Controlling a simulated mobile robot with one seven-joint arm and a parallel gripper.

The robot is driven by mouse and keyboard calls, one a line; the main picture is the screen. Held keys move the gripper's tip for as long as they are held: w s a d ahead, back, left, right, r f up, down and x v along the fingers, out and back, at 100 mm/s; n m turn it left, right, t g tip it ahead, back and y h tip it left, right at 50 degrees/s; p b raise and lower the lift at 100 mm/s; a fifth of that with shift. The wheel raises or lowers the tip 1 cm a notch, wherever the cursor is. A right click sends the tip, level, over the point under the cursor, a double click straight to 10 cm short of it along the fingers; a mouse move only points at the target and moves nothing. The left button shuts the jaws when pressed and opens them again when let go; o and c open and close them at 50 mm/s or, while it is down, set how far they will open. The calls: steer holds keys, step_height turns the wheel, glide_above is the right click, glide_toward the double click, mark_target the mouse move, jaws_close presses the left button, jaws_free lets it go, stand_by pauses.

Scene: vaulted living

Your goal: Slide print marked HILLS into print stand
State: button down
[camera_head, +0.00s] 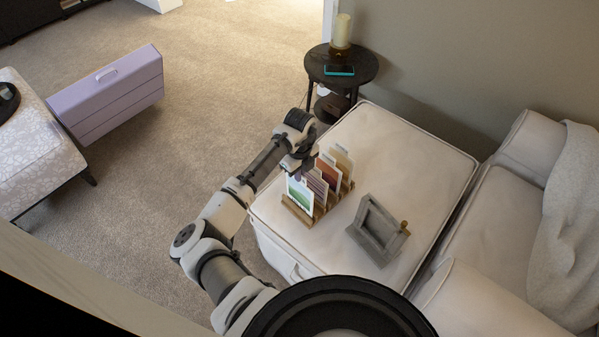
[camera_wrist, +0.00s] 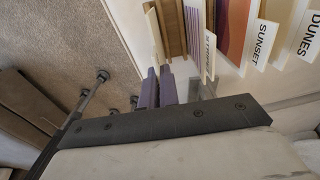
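The print stand (camera_head: 318,211) is a slatted wooden rack on the cream ottoman. A print with a green picture (camera_head: 299,194) is upright at its near end; no HILLS lettering is readable. My gripper (camera_head: 297,165) is at this print's upper left edge. In the wrist view, its two dark fingers (camera_wrist: 157,88) are close together around the edge of a pale board (camera_wrist: 154,35), seemingly this print. The wooden slats (camera_wrist: 175,28) are beside that board. I cannot tell whether its bottom edge is seated. A purple striped print (camera_wrist: 195,22), SUNSET (camera_wrist: 236,25) and DUNES (camera_wrist: 289,25) stand farther along.
A grey picture frame (camera_head: 379,229) stands right of the rack on the ottoman (camera_head: 410,150). A dark round side table (camera_head: 362,68) with a candle (camera_head: 342,32) is behind. The sofa (camera_head: 470,225) is at right. A lilac box (camera_head: 110,95) stands on open carpet at left.

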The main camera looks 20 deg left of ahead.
steer(key=shift+f, duration=0.35)
stand_by(0.4)
steer(key=c, duration=1.6)
jaws_free()
steer(key=shift+r, duration=0.15)
step_height(320, 180, up, 14)
steer(key=b, duration=0.2)
steer(key=shift+f+b, duration=0.2)
steer(key=shift+b, duration=0.15)
